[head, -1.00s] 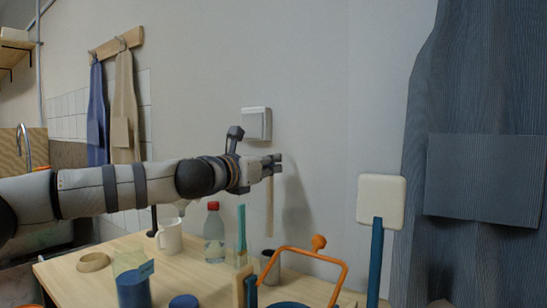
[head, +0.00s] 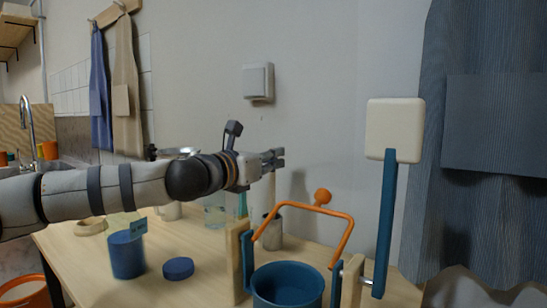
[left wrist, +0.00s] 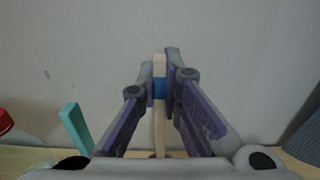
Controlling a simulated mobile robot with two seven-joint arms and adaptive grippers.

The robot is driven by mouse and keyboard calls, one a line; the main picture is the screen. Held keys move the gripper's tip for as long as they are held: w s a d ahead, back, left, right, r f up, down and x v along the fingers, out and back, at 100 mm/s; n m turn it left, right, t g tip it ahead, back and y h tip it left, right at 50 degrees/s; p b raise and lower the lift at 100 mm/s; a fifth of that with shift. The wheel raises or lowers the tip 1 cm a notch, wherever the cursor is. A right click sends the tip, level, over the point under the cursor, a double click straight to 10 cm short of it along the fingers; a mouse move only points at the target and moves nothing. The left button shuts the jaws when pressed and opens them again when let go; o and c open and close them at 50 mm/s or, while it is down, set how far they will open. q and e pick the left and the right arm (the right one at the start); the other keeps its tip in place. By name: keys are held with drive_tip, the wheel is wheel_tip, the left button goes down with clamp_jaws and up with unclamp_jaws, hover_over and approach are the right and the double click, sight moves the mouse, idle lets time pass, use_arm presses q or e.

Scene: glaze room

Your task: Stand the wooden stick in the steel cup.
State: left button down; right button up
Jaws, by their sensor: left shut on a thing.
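My left gripper (head: 273,159) reaches in from the left and is shut on the wooden stick (head: 269,190). The stick is pale, slim and hangs upright below the fingers. In the left wrist view the stick (left wrist: 159,132) stands between the fingers (left wrist: 160,82), with a blue band where they grip. The steel cup (head: 271,236) is a small grey cylinder on the table, almost straight below the gripper in the head view. The stick's lower end shows close to the cup's rim; I cannot tell whether it is inside. My right gripper is out of view.
A blue pot (head: 288,288) with an orange frame handle (head: 333,213) stands close in front of the cup. A white paddle (head: 395,130) on a blue post rises to the right. A blue canister (head: 127,256) and blue lid (head: 178,268) stand left on the table (head: 205,285).

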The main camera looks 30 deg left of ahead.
use_arm(q)
drive_tip(key=shift+r, duration=0.1)
drive_tip(key=c, duration=1.7)
unclamp_jaws()
drive_tip(key=s, duration=0.4)
drive_tip(key=s+a, duration=0.1)
drive_tip(key=s, duration=0.7)
drive_tip(key=shift+a, duration=0.35)
